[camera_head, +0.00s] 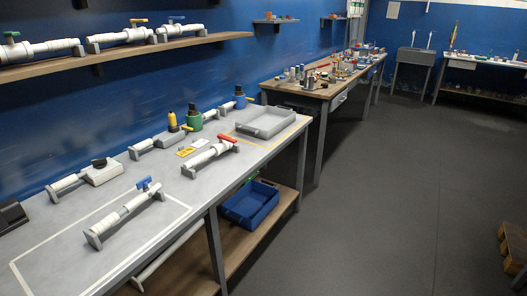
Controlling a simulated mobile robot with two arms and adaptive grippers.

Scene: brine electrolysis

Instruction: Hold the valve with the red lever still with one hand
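The valve with the red lever (211,157) is a white pipe piece on grey end supports, lying on the grey workbench (150,208). Its red lever (228,139) is at the far right end of the pipe. Nothing touches the valve. Neither of my grippers shows in the head view.
A similar valve with a blue lever (122,214) lies nearer, inside a marked rectangle. Behind the red-lever valve are a yellow card (186,151), a green-bodied device (194,120) and a yellow-topped one (173,121). A grey tray (266,122) stands farther right. Open floor (360,215) lies right of the bench.

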